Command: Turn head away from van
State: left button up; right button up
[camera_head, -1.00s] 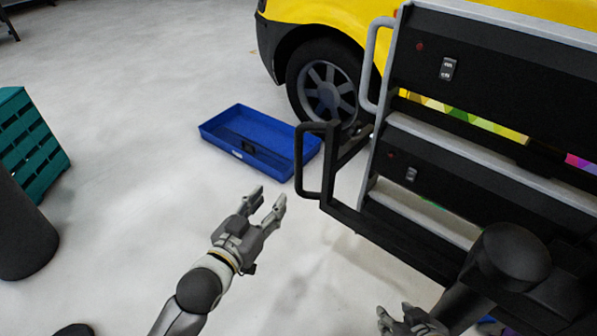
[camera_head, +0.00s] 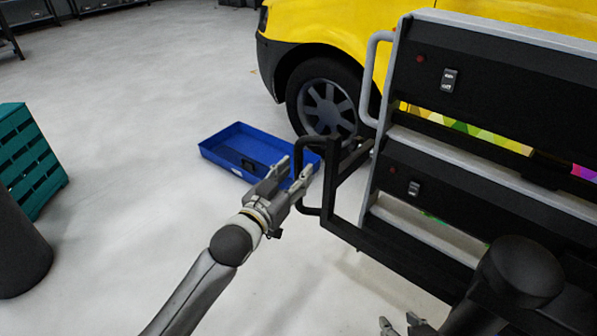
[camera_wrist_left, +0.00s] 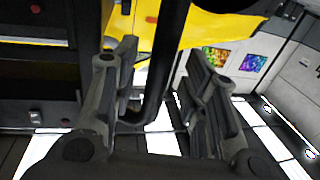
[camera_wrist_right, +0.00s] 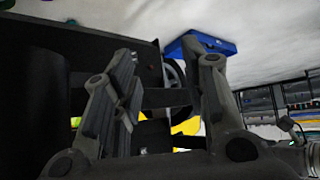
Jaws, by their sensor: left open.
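The yellow van (camera_head: 320,30) stands at the top of the head view, its front corner and one dark wheel (camera_head: 327,105) showing. A dark cart (camera_head: 480,100) covers much of its side. My left gripper (camera_head: 293,172) is open at the cart's black loop handle (camera_head: 303,196). In the left wrist view the dark handle bar (camera_wrist_left: 168,55) stands between the spread fingers, and I cannot tell whether they touch it. My right gripper (camera_head: 402,326) is at the bottom edge, partly cut off. Its fingers (camera_wrist_right: 165,65) are spread and empty in the right wrist view.
A blue tray (camera_head: 225,150) lies on the floor in front of the van wheel. A green slatted crate (camera_head: 30,160) is at the left edge. Shelving shows at the top left. The pale floor between crate and tray is clear.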

pick_arm(q)
jog(key=shift+x, duration=1.15)
pick_arm(e)
jog(key=shift+w+a+r+t, duration=0.2)
jog(key=shift+w+r+t, duration=0.15)
jog(key=shift+w+r, duration=0.15)
jog(key=shift+w+a+r+t, duration=0.2)
jog(key=shift+w+r+t, duration=0.15)
jog(key=shift+w, duration=0.2)
pick_arm(q)
grip_shut()
